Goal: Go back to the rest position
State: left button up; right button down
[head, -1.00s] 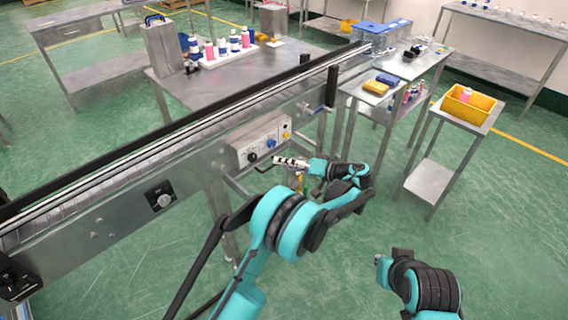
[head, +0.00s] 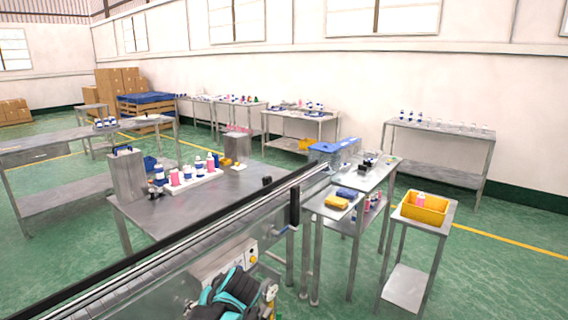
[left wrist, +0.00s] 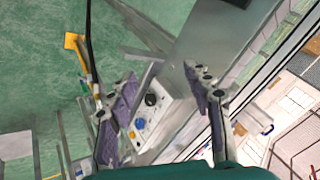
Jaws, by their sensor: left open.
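My left gripper (left wrist: 160,104) is open in the left wrist view, its two purple-padded fingers wide apart with nothing between them. Behind the fingers is the conveyor's control panel (left wrist: 152,112), with a black knob and a blue knob. In the head view my left arm shows only at the bottom edge, in front of the control panel (head: 222,262), and its fingers are not clear there. My right arm and gripper are out of view.
The conveyor (head: 185,262) runs diagonally beside my left arm. Behind it is a steel table (head: 235,185) with a white rack (head: 195,181) of bottles. At right stand a small table (head: 376,178) and a stand with a yellow bin (head: 424,208). Green floor shows between them.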

pick_arm(q)
jog(key=s+d+f+t+h, duration=0.1)
jog(key=s+f+h, duration=0.1)
jog(key=s, duration=0.7)
jog(key=s+d+f+t+h, duration=0.1)
jog(key=s+h, duration=0.3)
jog(key=s, duration=0.4)
jog(key=shift+s+d+f, duration=0.2)
jog(key=shift+s+f, duration=0.15)
jog(key=shift+f, duration=0.1)
